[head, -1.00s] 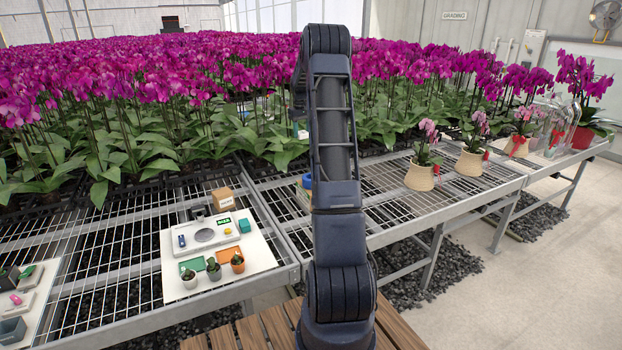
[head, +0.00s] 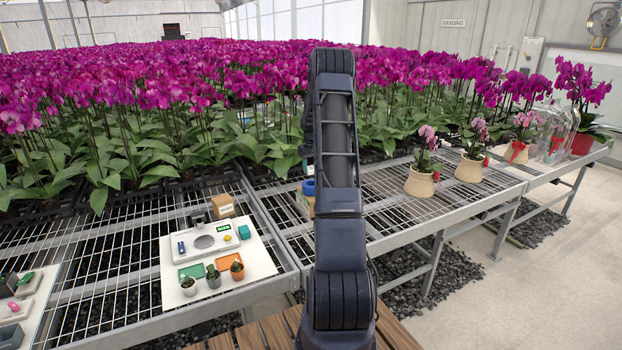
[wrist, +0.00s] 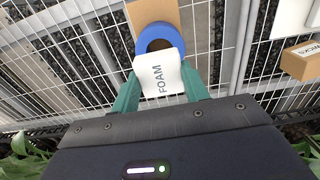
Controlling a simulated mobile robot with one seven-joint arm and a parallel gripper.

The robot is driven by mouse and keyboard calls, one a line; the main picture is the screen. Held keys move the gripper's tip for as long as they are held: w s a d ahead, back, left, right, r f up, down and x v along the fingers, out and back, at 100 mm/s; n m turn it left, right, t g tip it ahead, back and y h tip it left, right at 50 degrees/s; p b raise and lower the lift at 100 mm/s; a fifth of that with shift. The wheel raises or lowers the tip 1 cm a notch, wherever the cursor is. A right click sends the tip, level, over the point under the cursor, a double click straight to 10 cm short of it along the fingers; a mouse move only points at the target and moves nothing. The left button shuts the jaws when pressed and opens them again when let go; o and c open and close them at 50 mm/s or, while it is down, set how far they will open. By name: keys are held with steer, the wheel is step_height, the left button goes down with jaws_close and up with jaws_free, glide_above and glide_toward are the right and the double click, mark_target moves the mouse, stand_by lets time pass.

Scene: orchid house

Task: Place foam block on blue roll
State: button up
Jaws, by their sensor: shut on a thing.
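The foam block (wrist: 160,70) is white and marked FOAM. My gripper (wrist: 159,84) is shut on it, with a green finger on each side. In the wrist view the blue roll (wrist: 146,37) lies just beyond the block, and the block's far edge overlaps its near side in the picture. I cannot tell the gap between them. In the head view the blue roll (head: 308,187) shows partly beside my arm, which hides the gripper and the foam block.
A brown board or box (wrist: 157,10) is under the roll on the wire-mesh bench (head: 385,195). A small cardboard box (wrist: 299,62) is at the right in the wrist view. A white board (head: 262,262) with small pots stands left of my arm; potted orchids (head: 420,182) stand right.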

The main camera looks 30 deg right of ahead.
mark_target(311, 183)
steer(key=shift+f, duration=2.75)
steer(key=shift+f, duration=0.1)
steer(key=o, duration=1)
steer(key=shift+c, duration=0.2)
